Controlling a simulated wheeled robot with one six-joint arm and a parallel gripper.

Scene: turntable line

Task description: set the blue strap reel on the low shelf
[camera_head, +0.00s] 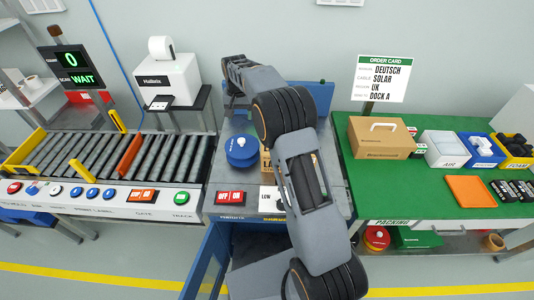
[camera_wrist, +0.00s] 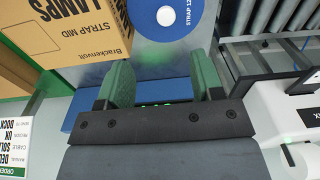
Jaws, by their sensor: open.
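The blue strap reel (camera_head: 241,150) lies flat on the grey turntable deck in the head view. In the wrist view the blue reel (camera_wrist: 150,31) shows at the top edge, partly cut off, with a white centre and "STRAP 12" lettering. My gripper (camera_wrist: 163,86) is open, its two green fingers apart with nothing held between them. The reel appears beyond the fingertips, outside the jaws. In the head view my fingers cannot be made out behind the arm. The low shelf (camera_head: 458,243) is under the green packing table at right.
A cardboard box (camera_wrist: 62,40) stands beside the reel, mostly hidden by my arm in the head view. A red reel (camera_head: 376,238) and a green box (camera_head: 418,237) occupy the shelf's left part. A roller conveyor (camera_head: 105,157) lies left of the deck. A blue panel (camera_head: 321,97) stands behind it.

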